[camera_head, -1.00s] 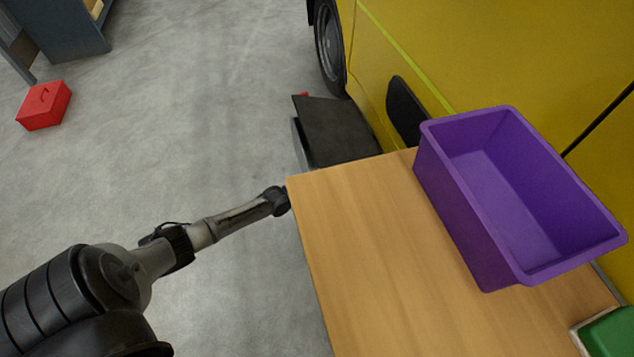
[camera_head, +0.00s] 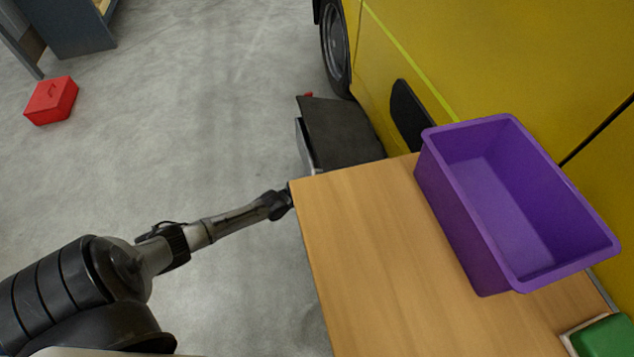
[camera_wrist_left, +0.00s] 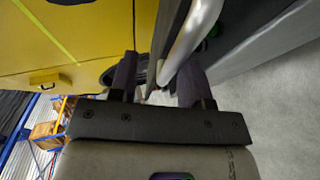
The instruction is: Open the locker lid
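The locker (camera_head: 306,146) is a grey box with a dark lid (camera_head: 340,130), on the floor against the yellow vehicle, beyond the table. The lid lies tilted; the table hides part of the locker. In the left wrist view the dark lid edge and a silver bar-like handle (camera_wrist_left: 192,32) run between my fingers, with the locker's grey wall (camera_wrist_left: 255,35) to the right. My left gripper (camera_wrist_left: 158,84) is open, its fingers apart on either side of the bar; a gap shows at the left finger. In the head view its fingertips are hidden at the table's edge. My right gripper is not in view.
A wooden table (camera_head: 375,235) stands close beside my left arm and bears a purple bin (camera_head: 470,230) and a green item (camera_head: 605,338). The yellow vehicle (camera_head: 500,55) bounds the right. A red toolbox (camera_head: 51,101) lies on open floor at left.

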